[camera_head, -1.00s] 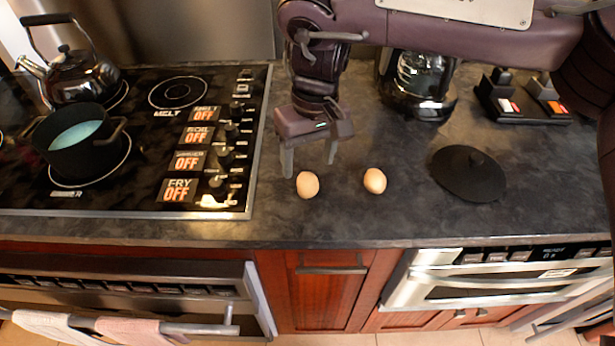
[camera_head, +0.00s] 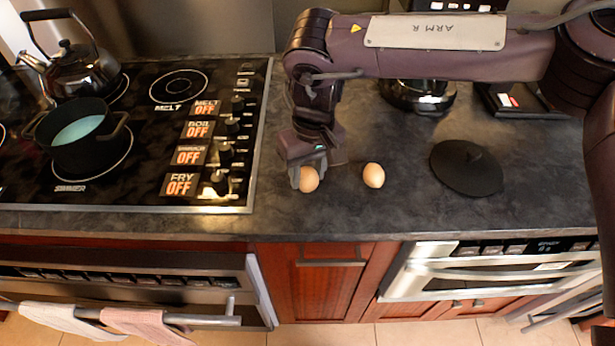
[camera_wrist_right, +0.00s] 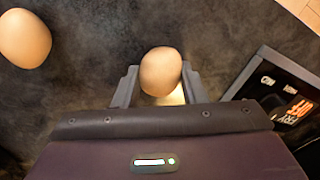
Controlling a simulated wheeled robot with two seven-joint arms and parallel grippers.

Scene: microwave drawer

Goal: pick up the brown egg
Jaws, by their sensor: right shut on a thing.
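Two brown eggs are on the dark counter right of the cooktop. The left egg (camera_head: 308,179) is between the fingers of my right gripper (camera_head: 308,174), and it also shows between both fingers in the right wrist view (camera_wrist_right: 161,72). My right gripper is shut on this egg, low at the counter. The other egg (camera_head: 373,175) lies apart to the right on the bare counter; in the right wrist view it shows at the upper left (camera_wrist_right: 24,38). My left gripper is not in view.
A black lid (camera_head: 466,168) lies to the right of the eggs. A cooktop (camera_head: 150,150) with a dark pot (camera_head: 75,152) and a kettle (camera_head: 68,76) is at left. A glass coffee pot (camera_head: 418,96) stands behind. The counter front is clear.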

